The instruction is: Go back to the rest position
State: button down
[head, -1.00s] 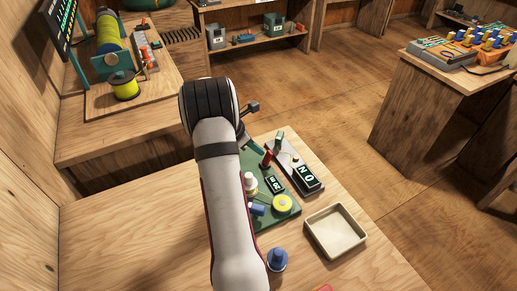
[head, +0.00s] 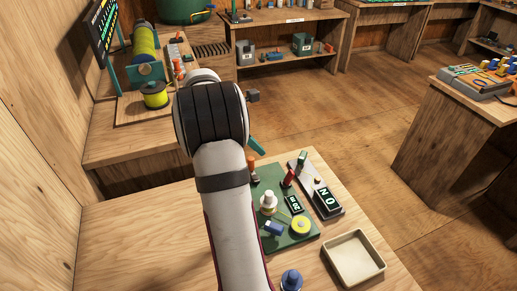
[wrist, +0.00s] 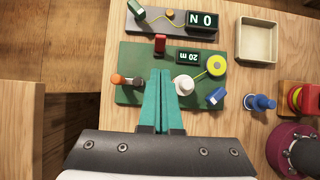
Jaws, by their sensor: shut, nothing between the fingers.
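My gripper (wrist: 160,76) shows in the wrist view as two teal fingers, closed together and empty. They are above the green board (wrist: 130,60), with their tips below the red lever (wrist: 160,44) in the picture. In the head view my arm hides most of the gripper; part of a teal finger (head: 257,146) shows at the arm's right side, apart from the red lever (head: 289,177). The board (head: 290,242) carries a white knob (head: 268,201), a yellow spool (head: 300,225), a blue piece (head: 273,228), an orange piece (head: 253,170) and a small display reading 20 m (wrist: 188,57).
A grey plate (head: 333,214) with a display reading NO lies behind the board. An empty cream tray (head: 325,262) and a blue knob (head: 291,280) stand on the bench nearby. A wooden wall (head: 35,160) rises at left. Open floor lies beyond the bench.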

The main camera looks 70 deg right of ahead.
jog(key=w+a+r+m+t+y, duration=0.1)
jog(key=w+a+r+m+t, duration=0.15)
jog(key=a, duration=0.85)
jog(key=w+a+r+m+t+y, duration=0.15)
jog(key=a+m, duration=0.25)
jog(key=a, duration=0.7)
jog(key=s+a+m+y, duration=0.1)
jog(key=s+a+m, duration=0.1)
jog(key=a, duration=0.6)
jog(key=s+a+m+y, duration=0.1)
jog(key=s+a+m, duration=0.2)
jog(key=s+a, duration=0.2)
jog(key=s+a+f+m+y, duration=0.1)
jog(key=s+a+m+y, duration=0.1)
jog(key=a, duration=0.9)
jog(key=shift+s+m, duration=0.55)
jog(key=shift+s, duration=0.7)
